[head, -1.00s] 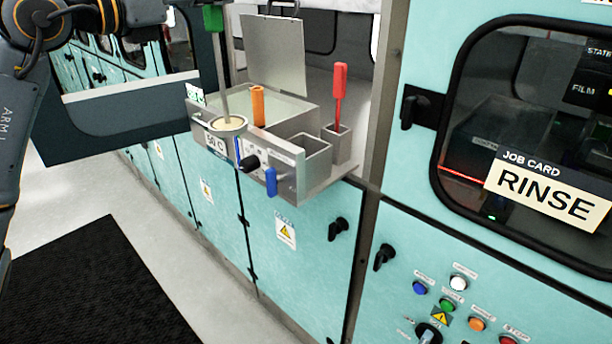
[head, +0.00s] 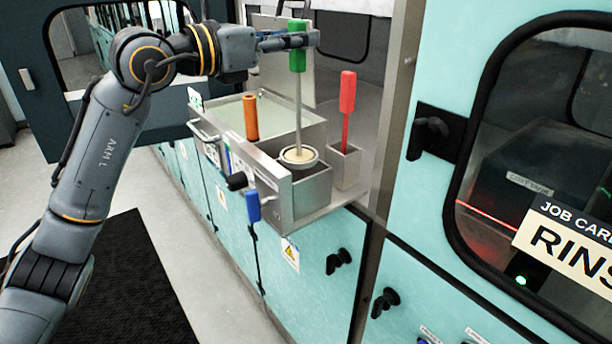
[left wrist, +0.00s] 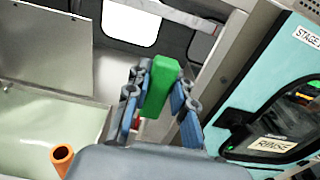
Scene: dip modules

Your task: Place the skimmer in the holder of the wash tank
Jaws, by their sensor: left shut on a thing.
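My left gripper (head: 297,41) is shut on the green handle, which also shows between the fingers in the left wrist view (left wrist: 160,86). The skimmer hangs upright. Its disc appears at the mouth of a square metal box (head: 312,192) at the front right of the wash tank (head: 277,108). I cannot tell whether it is inside or just above it. My right gripper is not in view.
An orange handle (head: 250,118) stands at the tank. A red-handled tool (head: 347,92) stands in a narrow metal holder (head: 345,168) right of the box. A lid-like panel rises behind the tank. A frame post and teal cabinet stand close on the right.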

